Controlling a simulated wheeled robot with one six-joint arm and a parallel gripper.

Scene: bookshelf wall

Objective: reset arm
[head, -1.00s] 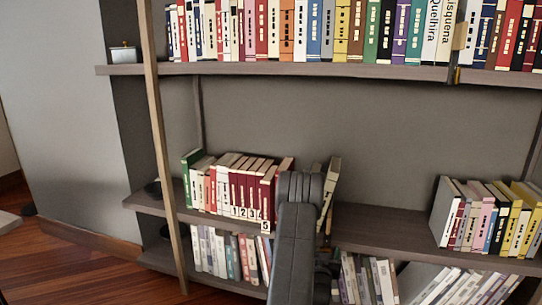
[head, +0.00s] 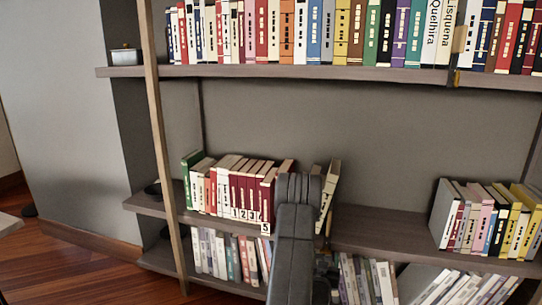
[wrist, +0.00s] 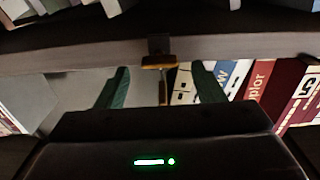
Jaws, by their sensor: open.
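My arm rises in the lower middle of the head view and covers part of the middle shelf. My gripper is hidden behind it there. In the wrist view my gripper (wrist: 158,90) shows two green fingers held wide apart, with no object between them. Beyond the fingers are a shelf edge with a small brass-coloured bracket and several book spines to the right. The red numbered books (head: 250,190) stand on the middle shelf just left of my arm. A leaning cream book (head: 328,195) stands just right of it.
The upper shelf (head: 300,71) carries a full row of books. The middle shelf has a bare stretch (head: 385,228) between my arm and the right-hand books (head: 485,215). A wooden upright (head: 161,150) stands at the left. More books fill the lower shelf.

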